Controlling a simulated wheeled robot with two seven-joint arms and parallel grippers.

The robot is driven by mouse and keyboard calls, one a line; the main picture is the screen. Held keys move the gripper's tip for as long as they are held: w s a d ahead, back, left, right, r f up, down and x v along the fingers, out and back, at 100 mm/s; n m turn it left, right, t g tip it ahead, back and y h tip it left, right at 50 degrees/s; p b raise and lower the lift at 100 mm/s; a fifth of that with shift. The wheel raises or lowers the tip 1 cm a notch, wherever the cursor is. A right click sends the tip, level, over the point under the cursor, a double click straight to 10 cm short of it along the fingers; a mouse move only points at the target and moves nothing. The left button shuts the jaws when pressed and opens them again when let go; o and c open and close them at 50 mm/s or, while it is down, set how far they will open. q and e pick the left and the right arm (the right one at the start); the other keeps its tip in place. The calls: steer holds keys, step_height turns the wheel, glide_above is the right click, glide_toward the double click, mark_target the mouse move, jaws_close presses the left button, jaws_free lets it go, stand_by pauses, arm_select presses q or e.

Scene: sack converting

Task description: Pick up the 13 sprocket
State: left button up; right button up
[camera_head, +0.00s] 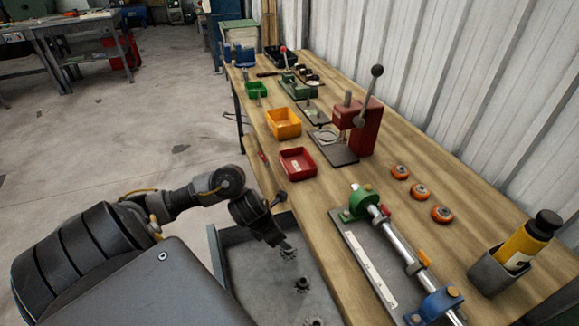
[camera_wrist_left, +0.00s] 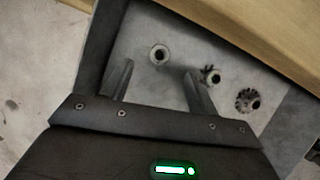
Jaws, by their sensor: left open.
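Three small dark metal sprockets lie in a grey tray (camera_head: 245,300). In the wrist view, one sprocket (camera_wrist_left: 159,54) lies just beyond and between my fingertips, a second (camera_wrist_left: 210,75) is beside the right finger, and a third toothed one (camera_wrist_left: 248,100) is farther right. In the head view they run from the far sprocket (camera_head: 288,254) to the middle one (camera_head: 302,284) and the near one (camera_head: 313,321). No tooth count or number is readable, so I cannot tell which is the 13. My left gripper (camera_wrist_left: 158,72) is open and empty above the tray, by the far sprocket (camera_head: 283,246). My right gripper is out of view.
A wooden bench (camera_head: 330,220) runs beside the tray. It carries a red bin (camera_head: 297,162), a yellow bin (camera_head: 283,123), a red lever press (camera_head: 358,128), a shaft fixture (camera_head: 385,240), several orange-rimmed rollers (camera_head: 420,191) and a holder with a yellow bottle (camera_head: 515,250).

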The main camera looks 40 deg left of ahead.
mark_target(283, 253)
arm_select(q)
steer(key=x, duration=0.4)
steer(key=shift+s+f+b, duration=0.1)
steer(key=shift+f+b, duration=0.2)
steer(key=x, duration=0.4)
steer(key=shift+s+f, duration=0.15)
steer(key=shift+f, duration=0.3)
steer(key=c, duration=1.2)
steer(key=shift+r, duration=0.1)
